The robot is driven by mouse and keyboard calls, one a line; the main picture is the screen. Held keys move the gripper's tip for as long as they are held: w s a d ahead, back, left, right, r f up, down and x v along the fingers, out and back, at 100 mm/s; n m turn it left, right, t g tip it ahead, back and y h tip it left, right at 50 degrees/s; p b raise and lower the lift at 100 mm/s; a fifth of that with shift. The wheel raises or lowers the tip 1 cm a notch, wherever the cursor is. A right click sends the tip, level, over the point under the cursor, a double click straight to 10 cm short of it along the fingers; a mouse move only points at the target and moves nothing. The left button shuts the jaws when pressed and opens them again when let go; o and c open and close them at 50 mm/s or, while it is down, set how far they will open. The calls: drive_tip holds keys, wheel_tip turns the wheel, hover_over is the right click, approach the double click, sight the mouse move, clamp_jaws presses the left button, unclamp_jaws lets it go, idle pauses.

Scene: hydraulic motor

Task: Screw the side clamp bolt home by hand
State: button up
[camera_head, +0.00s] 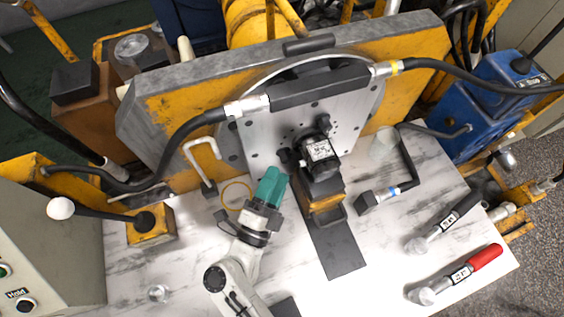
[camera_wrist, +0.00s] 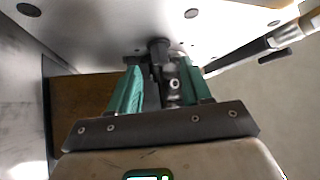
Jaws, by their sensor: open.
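The black hydraulic motor (camera_head: 319,152) with a white label sits against the grey mounting plate (camera_head: 255,140). A small dark part (camera_head: 288,160) sticks out at the motor's left side; I cannot tell whether it is the side clamp bolt. My gripper (camera_head: 273,178), with green fingers, is just left of and below the motor. In the wrist view, my gripper (camera_wrist: 160,68) has its fingers apart. A dark round part (camera_wrist: 158,46) and a grey metal piece with a round hole (camera_wrist: 175,86) show between or beyond the fingers. Contact with them cannot be made out.
A torque wrench with a red handle (camera_head: 478,262) and one with a black handle (camera_head: 445,223) lie on the marble-look table (camera_head: 390,260) at right. Hoses run along the plate.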

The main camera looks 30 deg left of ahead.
sight(283, 163)
drive_tip(key=shift+x, duration=1.85)
drive_tip(key=shift+c, duration=0.3)
clamp_jaws()
drive_tip(key=shift+r+m+p, duration=0.3)
drive_tip(key=shift+p, duration=0.55)
drive_tip(key=shift+r+m+g+p, duration=0.25)
drive_tip(key=shift+m+g+p, duration=0.5)
drive_tip(key=shift+p, duration=0.5)
drive_tip(key=shift+m+g+h+p, duration=0.45)
drive_tip(key=shift+g+p, duration=0.1)
drive_tip(key=shift+p, duration=0.35)
drive_tip(key=shift+f+m+g+p, duration=0.2)
drive_tip(key=shift+m+g+p, duration=0.1)
drive_tip(key=shift+m+p, duration=0.1)
